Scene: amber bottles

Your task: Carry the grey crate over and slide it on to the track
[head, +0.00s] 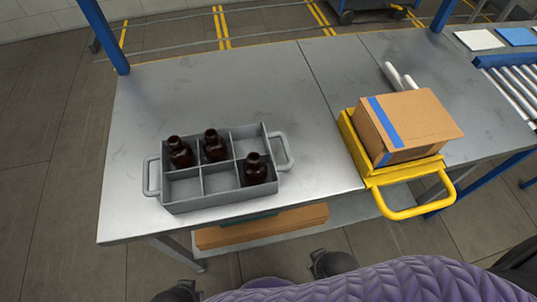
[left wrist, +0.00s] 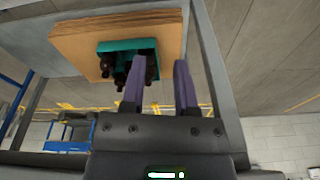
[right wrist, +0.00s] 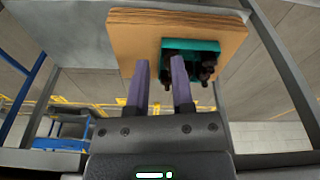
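The grey crate (head: 218,189) stands on the metal table, left of its middle, with a loop handle at each end. It has two rows of three compartments. Dark amber bottles stand in the back left (head: 180,153), back middle (head: 214,146) and front right (head: 255,170) compartments; the other three are empty. The track (head: 515,88), a set of rollers with a blue rail, is at the far right. My left gripper (left wrist: 160,60) and right gripper (right wrist: 160,60) have their fingers apart and hold nothing. Both are low, at the table's near side, away from the crate.
A yellow carrier (head: 403,175) holding a cardboard box (head: 415,120) stands between the crate and the track. White rollers or rods (head: 400,76) lie behind it. A lower shelf holds a cardboard sheet (head: 262,228) and a teal crate (left wrist: 112,46). The table behind the grey crate is clear.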

